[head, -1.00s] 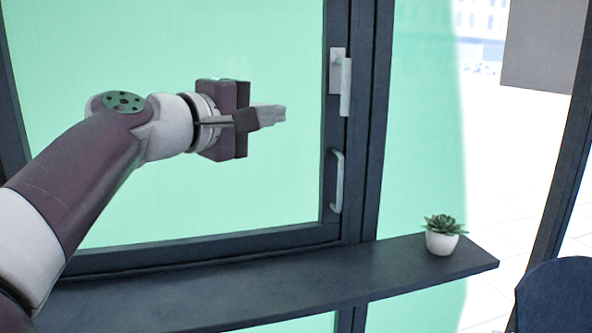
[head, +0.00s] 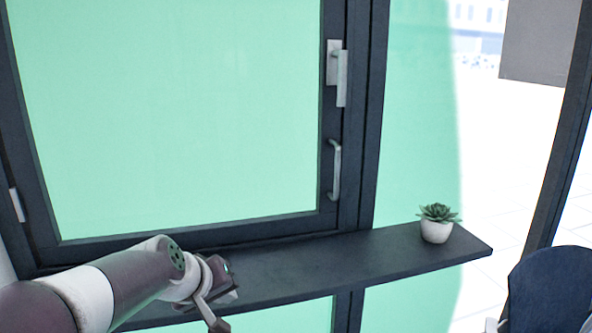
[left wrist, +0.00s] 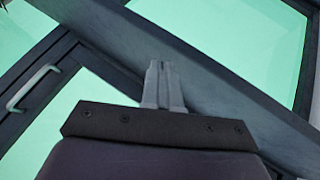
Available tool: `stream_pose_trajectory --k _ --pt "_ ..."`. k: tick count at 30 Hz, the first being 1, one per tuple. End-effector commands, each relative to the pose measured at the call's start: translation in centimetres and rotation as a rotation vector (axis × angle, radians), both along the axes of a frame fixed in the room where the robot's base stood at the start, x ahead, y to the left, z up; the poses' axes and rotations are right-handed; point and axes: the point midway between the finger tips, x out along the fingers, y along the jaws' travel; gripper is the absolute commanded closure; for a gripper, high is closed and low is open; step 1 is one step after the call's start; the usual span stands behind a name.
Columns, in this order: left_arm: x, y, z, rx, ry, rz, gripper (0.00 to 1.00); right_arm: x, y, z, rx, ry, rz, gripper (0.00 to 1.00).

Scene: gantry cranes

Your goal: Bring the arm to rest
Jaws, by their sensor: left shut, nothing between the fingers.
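My left arm comes in low from the left in the head view, and its gripper (head: 217,318) points down in front of the dark sill. In the left wrist view the two grey fingers of the left gripper (left wrist: 161,68) are together with nothing between them. They show against the dark sill (left wrist: 215,80), apart from the window handle. My right gripper does not show.
A dark-framed window with green panes has a lever handle (head: 341,78) and a pull handle (head: 335,170), also at the left of the wrist view (left wrist: 32,88). A potted succulent (head: 436,230) stands on the sill (head: 400,252). A dark rounded object (head: 552,285) is at lower right.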

Motion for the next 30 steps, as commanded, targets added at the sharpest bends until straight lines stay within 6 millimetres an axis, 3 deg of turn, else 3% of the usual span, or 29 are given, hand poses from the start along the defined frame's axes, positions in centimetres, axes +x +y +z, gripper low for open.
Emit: stream_pose_trajectory --k 1,3,6,13,14,15,22,26,30 --pt "-1.8 0.9 -3.4 0.079 0.064 -0.037 1.0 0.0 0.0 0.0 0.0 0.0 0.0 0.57" --pt "-4.7 2.2 -7.9 0.191 0.152 -0.106 1.0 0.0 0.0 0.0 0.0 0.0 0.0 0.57" --pt "-9.0 3.6 -12.8 0.309 0.269 -0.206 1.0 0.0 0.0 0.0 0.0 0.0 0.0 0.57" --pt "-19.4 5.8 -20.2 0.415 0.532 -0.366 1.0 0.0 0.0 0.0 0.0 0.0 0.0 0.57" --pt "-18.8 5.8 -16.6 0.417 0.515 -0.361 1.0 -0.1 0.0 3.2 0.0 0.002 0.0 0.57" --pt "-18.7 5.8 -14.6 0.417 0.511 -0.36 1.0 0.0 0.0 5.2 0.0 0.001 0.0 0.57" --pt "-18.7 5.7 -5.9 0.415 0.512 -0.358 1.0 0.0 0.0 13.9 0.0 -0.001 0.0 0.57" --pt "-18.6 5.7 -2.6 0.414 0.512 -0.358 1.0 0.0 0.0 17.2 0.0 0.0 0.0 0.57" --pt "-18.6 5.7 -2.0 0.413 0.512 -0.357 1.0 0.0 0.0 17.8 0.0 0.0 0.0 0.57"
